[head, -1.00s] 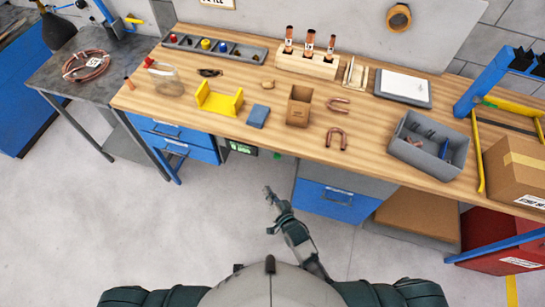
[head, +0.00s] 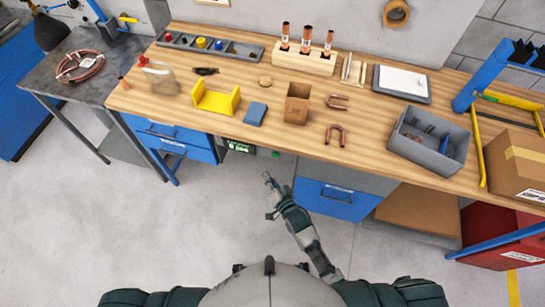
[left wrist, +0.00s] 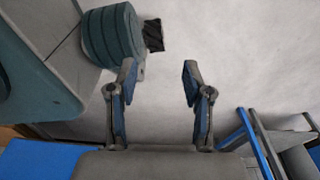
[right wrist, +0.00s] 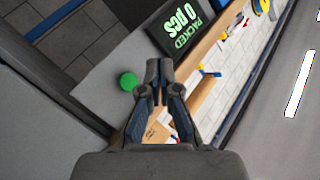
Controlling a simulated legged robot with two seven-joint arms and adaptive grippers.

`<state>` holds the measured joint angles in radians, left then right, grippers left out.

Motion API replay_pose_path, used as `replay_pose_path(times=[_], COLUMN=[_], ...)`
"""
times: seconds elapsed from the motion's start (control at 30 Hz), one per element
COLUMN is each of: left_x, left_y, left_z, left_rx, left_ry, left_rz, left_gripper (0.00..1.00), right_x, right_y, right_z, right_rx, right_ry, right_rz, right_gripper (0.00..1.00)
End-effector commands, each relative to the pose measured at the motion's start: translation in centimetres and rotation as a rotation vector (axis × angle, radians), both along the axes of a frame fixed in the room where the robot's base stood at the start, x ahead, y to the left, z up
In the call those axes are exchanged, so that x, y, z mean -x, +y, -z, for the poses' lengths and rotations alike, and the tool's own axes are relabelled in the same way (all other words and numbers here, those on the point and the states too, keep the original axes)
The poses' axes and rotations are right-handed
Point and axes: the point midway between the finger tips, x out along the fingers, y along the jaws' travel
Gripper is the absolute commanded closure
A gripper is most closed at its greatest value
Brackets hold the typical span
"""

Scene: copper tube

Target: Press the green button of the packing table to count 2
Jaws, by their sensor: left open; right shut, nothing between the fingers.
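The green button (head: 275,154) sits under the front edge of the packing table (head: 230,130). In the right wrist view the green button (right wrist: 129,81) is a round knob just left of my fingertips. My right gripper (head: 266,176) is shut and empty, a little below and in front of the button, apart from it in the head view. It also shows in the right wrist view (right wrist: 159,68). The counter display (right wrist: 182,28) reads "PACKED 0 pcs"; it also shows in the head view (head: 240,146). My left gripper (left wrist: 157,75) is open and empty, seen only in the left wrist view.
Blue drawers (head: 334,199) hang under the table right of the button, with more blue drawers (head: 170,140) to the left. On top are a cardboard box (head: 297,103), copper bends (head: 335,134) and a grey bin (head: 429,141). The floor in front is clear.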

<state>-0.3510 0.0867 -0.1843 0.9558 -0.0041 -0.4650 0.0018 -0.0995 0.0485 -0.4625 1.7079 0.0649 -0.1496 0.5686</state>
Motion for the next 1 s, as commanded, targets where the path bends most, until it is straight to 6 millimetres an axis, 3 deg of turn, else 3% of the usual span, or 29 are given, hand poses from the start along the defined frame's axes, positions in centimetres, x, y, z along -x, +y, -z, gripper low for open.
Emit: replay_pose_path(times=[0.2, 0.4, 1.0], left_x=[-2.7, -3.3, -3.6], left_y=[-0.8, -0.7, -0.6], left_z=[-1.0, -1.4, -1.6], left_rx=[0.002, 0.005, 0.004], left_ry=[-0.013, -0.014, -0.018], left_rz=[-0.005, -0.005, -0.005], left_gripper=[0.50, 0.50, 0.50], right_x=[-2.5, -4.3, -4.9], right_y=[-1.1, -1.3, -1.8], right_z=[0.2, 0.1, 0.0], right_rx=[0.001, 0.004, 0.000], right_ry=[0.000, 0.001, 0.000], right_rz=[0.000, 0.000, 0.001], right_gripper=[1.00, 1.00, 1.00])
